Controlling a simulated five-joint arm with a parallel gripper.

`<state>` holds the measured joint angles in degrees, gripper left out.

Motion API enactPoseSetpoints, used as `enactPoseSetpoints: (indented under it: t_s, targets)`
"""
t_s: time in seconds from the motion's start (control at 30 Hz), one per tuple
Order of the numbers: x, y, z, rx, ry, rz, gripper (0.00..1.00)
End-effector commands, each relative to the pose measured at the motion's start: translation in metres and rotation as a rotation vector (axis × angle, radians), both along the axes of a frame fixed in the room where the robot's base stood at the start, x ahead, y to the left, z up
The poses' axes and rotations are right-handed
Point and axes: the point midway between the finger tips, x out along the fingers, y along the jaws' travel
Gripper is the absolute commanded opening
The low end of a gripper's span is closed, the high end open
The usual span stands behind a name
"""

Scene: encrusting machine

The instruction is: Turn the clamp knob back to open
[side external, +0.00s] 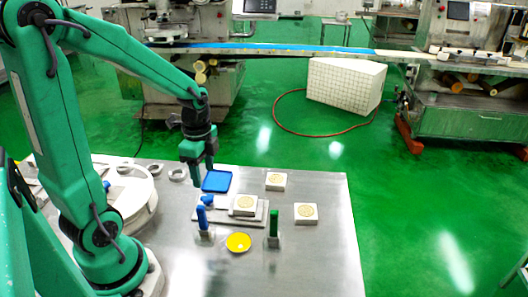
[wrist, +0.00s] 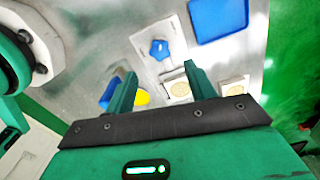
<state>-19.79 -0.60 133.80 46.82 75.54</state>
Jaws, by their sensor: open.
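The clamp knob is a blue star-shaped knob (wrist: 159,50) on a pale grey plate (wrist: 179,38) in the wrist view. In the side view the blue knob (side external: 207,199) shows at the left end of the plate (side external: 259,216). My gripper (side external: 199,166) hangs above the table, pointing down, up and slightly left of the knob in that picture. In the wrist view my gripper (wrist: 160,72) is open and empty, and the knob appears just beyond the gap between the fingers. No contact with the knob shows. I cannot tell how far the knob is turned.
A blue tray (side external: 216,181) lies behind the knob. Blue (side external: 202,219) and green (side external: 274,228) upright handles and a yellow bowl (side external: 238,242) are in front.

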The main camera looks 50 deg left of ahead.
Motion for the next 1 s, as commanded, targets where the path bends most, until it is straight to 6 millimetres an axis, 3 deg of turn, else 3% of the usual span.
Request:
enactPoseSetpoints:
  t_s: [0.37,1.0]
  targets:
    - [0.000,0.000,-0.011,-0.001,0.003,0.001,0.55]
    - [-0.001,0.000,-0.071,0.000,0.002,0.002,0.55]
